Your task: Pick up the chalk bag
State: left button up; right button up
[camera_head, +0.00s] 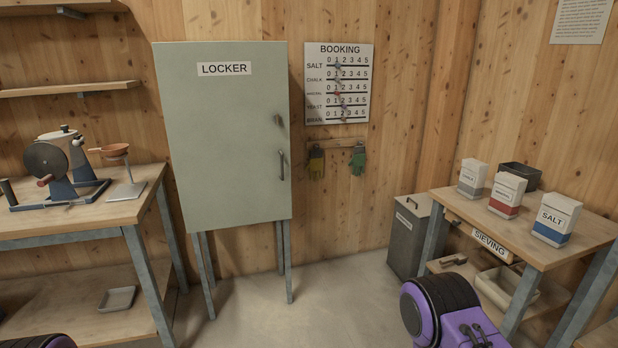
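The chalk bag (474,178) is a small white bag with a grey lower band and faint lettering that seems to read CHALK. It stands upright on the wooden sieving table (460,210) at the right, the leftmost of three bags there. Nothing covers it. Neither gripper is in view. Only purple and black parts of my arms show, one at the lower right and a small piece at the lower left corner.
A red-banded bag (506,194) and the blue-banded salt bag (556,219) stand right of the chalk bag. A dark box (521,175) is behind them. A grey bin (408,240) stands left of the table. The locker (225,140) is shut. Floor (340,285) between is clear.

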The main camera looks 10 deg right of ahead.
aim_at(474, 173)
jog(key=z, duration=0.1)
jog(key=i, duration=1.7)
jog(key=z, duration=0.95)
jog(key=i, duration=0.95)
jog(key=z, duration=0.85)
